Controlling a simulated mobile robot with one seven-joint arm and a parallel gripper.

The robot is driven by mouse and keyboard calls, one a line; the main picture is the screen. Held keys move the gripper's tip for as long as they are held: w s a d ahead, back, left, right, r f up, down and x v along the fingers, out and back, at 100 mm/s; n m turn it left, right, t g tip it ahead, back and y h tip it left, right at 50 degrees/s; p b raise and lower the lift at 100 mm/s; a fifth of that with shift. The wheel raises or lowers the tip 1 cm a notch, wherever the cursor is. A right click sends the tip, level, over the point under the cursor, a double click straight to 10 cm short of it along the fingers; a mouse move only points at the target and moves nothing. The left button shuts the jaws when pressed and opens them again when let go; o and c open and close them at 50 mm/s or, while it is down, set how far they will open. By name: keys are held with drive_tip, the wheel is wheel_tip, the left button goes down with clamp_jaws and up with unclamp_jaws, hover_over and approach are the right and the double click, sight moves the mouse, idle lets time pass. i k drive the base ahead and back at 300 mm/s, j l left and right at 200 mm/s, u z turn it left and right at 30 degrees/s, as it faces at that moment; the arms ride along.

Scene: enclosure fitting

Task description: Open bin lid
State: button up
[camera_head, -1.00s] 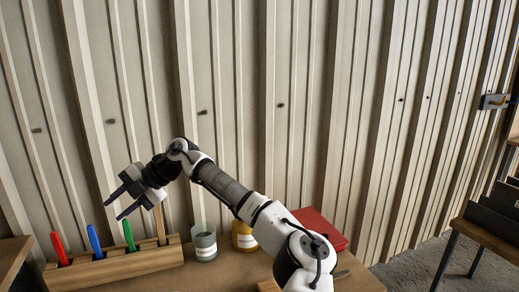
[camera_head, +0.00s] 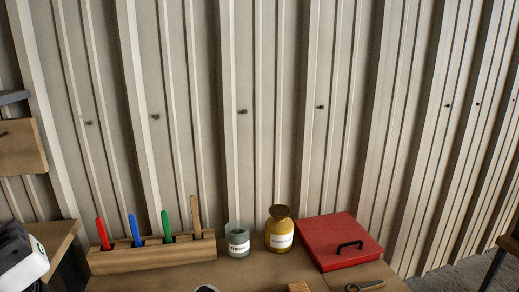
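A red bin with a flat red lid (camera_head: 325,236) stands at the right end of the workbench. A black bar handle (camera_head: 349,246) is on the lid near its front right. The lid looks closed, lying flat. My gripper is not in view. A white and black part of my arm shows at the lower left edge, well away from the red lid.
A wooden rack (camera_head: 155,252) holds red, blue and green handled tools and a wooden stick. A labelled glass jar (camera_head: 238,240) and a yellow jar (camera_head: 279,231) stand left of the bin. A metal tool (camera_head: 365,285) lies before it. A ribbed metal wall (camera_head: 270,100) is behind.

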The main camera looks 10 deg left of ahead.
sight(334, 238)
drive_tip(key=i+z, duration=0.15)
drive_tip(key=z, duration=1.45)
drive_tip(key=i+j, duration=0.1)
drive_tip(key=j, duration=0.25)
drive_tip(key=i+j, duration=0.1)
drive_tip(key=j, duration=0.3)
drive_tip(key=i+j, duration=0.1)
drive_tip(key=j, duration=0.25)
